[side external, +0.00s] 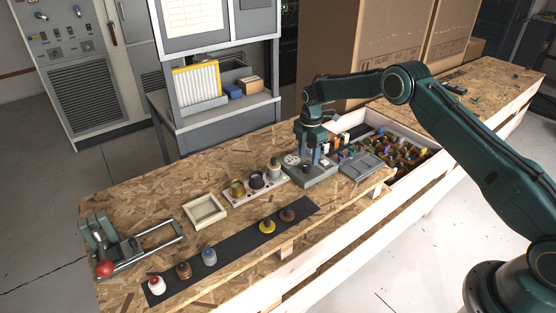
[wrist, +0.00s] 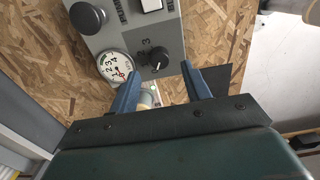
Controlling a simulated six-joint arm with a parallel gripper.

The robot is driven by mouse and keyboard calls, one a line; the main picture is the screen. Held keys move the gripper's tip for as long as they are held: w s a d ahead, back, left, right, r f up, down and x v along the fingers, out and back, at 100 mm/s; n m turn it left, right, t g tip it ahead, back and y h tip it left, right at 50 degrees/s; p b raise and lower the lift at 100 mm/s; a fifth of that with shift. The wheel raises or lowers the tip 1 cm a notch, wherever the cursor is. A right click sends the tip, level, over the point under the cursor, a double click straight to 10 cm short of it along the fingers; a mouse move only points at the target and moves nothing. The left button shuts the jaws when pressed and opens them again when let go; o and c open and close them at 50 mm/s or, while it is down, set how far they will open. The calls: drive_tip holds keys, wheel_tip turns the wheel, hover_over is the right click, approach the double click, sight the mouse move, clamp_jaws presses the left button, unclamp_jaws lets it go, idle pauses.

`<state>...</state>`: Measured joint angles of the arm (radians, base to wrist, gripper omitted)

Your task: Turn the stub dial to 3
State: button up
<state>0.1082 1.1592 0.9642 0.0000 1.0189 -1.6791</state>
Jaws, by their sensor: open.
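A white gauge (wrist: 115,66) sits close beside the dial, with a larger dark knob (wrist: 88,17) and a white switch (wrist: 152,5) beyond. A crate of parts (side external: 405,153) is right of the panel. Coloured knobs stand on a black strip (side external: 238,243) in front.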

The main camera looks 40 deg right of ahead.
sight(307, 166)
drive_tip(key=shift+f, duration=2.1)
drive_tip(key=shift+c, duration=0.5)
drive_tip(key=c, duration=0.9)
